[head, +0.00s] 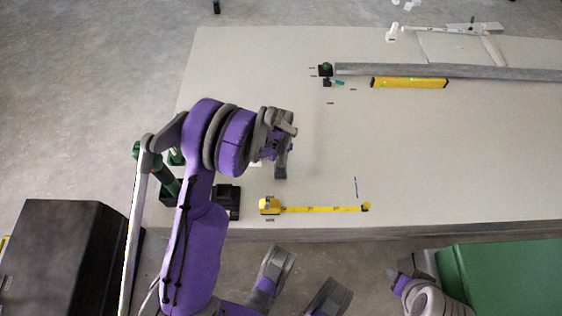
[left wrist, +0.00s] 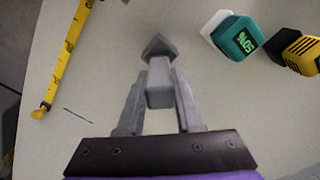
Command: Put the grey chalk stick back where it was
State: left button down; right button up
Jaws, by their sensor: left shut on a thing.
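My left gripper (head: 281,172) is over the left part of the pale table (head: 430,150). In the left wrist view the left gripper (left wrist: 159,98) has its fingers shut on a grey block-like piece, which I take to be the grey chalk stick (left wrist: 160,85). The piece sits between the fingertips and points away from the wrist. A darker grey pointed shape lies just beyond it; I cannot tell if it is the stick's end or a shadow. In the head view my arm partly hides the stick.
An extended yellow tape measure (head: 320,209) lies near the front edge, with a thin blue mark (head: 355,187) above it. A yellow level (head: 409,82) and a long grey bar (head: 450,71) lie at the back. A teal device (left wrist: 236,38) shows right. The table's middle is clear.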

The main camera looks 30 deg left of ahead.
pick_arm(q)
jog(key=shift+f+b, duration=0.3)
jog(key=shift+f, duration=1.1)
jog(key=shift+f, duration=0.1)
jog(key=shift+f+b, duration=0.5)
jog(key=shift+b, duration=0.05)
jog(key=c, duration=0.6)
grip_release()
jog(key=shift+r, duration=0.1)
